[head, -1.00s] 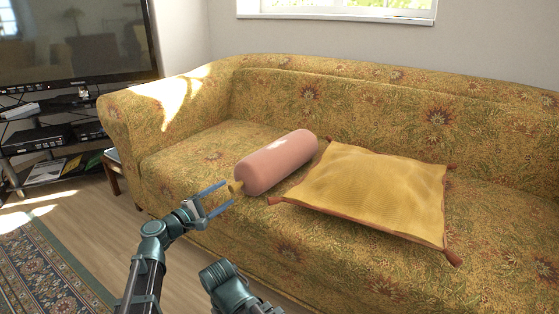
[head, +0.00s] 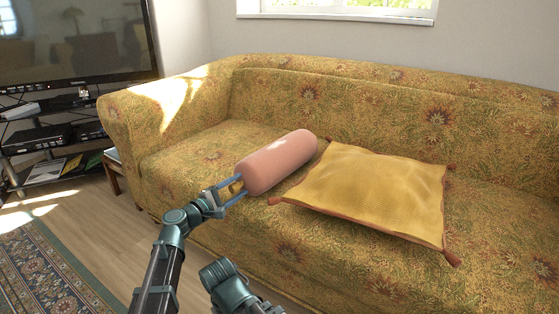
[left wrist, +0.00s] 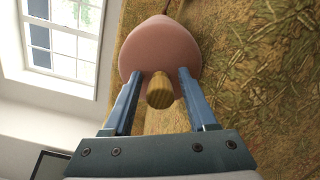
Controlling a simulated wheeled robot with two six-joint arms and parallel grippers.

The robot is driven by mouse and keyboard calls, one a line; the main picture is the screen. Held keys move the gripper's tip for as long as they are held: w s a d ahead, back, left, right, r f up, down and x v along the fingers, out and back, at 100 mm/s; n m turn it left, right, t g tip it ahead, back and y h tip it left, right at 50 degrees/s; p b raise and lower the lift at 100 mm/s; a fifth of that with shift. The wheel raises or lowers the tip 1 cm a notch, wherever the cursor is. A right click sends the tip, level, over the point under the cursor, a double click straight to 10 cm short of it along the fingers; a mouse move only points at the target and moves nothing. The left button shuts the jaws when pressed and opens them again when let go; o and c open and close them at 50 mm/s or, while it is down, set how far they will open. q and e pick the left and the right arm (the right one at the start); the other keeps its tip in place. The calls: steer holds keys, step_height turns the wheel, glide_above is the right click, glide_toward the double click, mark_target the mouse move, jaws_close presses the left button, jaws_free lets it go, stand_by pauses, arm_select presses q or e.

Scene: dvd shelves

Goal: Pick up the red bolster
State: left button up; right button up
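My right gripper is not in view.
A yellow cushion (head: 365,190) with tasselled corners lies just right of the bolster. The sofa's back (head: 370,105) rises behind, and its arm (head: 160,100) is at the left. A television (head: 75,45) on a shelf unit stands at the far left.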

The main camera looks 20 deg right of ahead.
arm_select(q)
jaws_close()
stand_by(1.2)
